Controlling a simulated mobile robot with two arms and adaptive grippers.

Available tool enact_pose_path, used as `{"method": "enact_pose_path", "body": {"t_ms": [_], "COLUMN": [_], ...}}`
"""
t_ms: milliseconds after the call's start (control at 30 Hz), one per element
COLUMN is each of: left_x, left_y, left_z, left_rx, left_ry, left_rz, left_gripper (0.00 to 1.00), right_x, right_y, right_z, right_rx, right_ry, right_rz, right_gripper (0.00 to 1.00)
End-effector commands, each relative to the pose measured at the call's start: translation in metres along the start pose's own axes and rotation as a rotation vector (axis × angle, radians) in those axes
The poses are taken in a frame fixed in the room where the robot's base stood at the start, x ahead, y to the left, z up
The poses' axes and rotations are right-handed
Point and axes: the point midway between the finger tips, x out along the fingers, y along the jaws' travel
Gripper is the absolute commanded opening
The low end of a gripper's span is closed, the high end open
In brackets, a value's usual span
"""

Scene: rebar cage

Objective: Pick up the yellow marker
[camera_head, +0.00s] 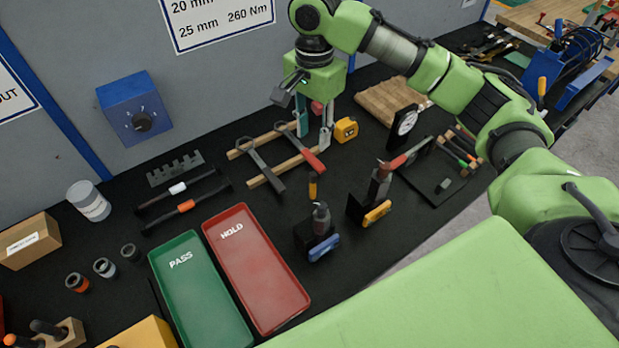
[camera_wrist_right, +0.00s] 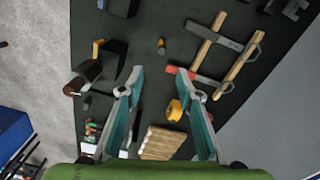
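A small yellow-orange marker (camera_head: 313,183) with a dark lower part appears to stand upright on the black bench top, in front of the wooden rack in the head view. It also shows in the right wrist view (camera_wrist_right: 161,46), beyond my fingertips. My right gripper (camera_head: 315,131) points down above the bench near the rack and the yellow tape measure, behind the marker. In the wrist view its two fingers (camera_wrist_right: 160,71) are spread wide with nothing held between them. My left gripper is not in view.
A yellow tape measure (camera_head: 346,129) and wooden block (camera_head: 390,99) lie nearby.

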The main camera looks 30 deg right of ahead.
Motion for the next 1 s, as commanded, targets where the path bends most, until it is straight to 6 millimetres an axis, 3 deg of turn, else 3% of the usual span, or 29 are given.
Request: {"method": "enact_pose_path", "body": {"t_ms": [33,567,767,1000], "left_x": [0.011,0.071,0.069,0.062], "left_y": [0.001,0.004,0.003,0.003], "left_z": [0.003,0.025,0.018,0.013], "left_rx": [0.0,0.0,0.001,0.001], "left_ry": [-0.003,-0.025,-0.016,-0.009], "left_rz": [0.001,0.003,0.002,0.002], "left_gripper": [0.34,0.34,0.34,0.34], "right_x": [0.011,0.071,0.085,0.131], "right_y": [0.0,0.0,0.001,0.001], "right_z": [0.0,0.0,0.0,0.0], "right_rx": [0.0,-0.001,0.0,-0.001], "right_ry": [0.0,0.0,-0.001,0.0], "right_rz": [0.0,-0.001,0.003,0.004], "right_gripper": [0.32,0.32,0.32,0.32]}}
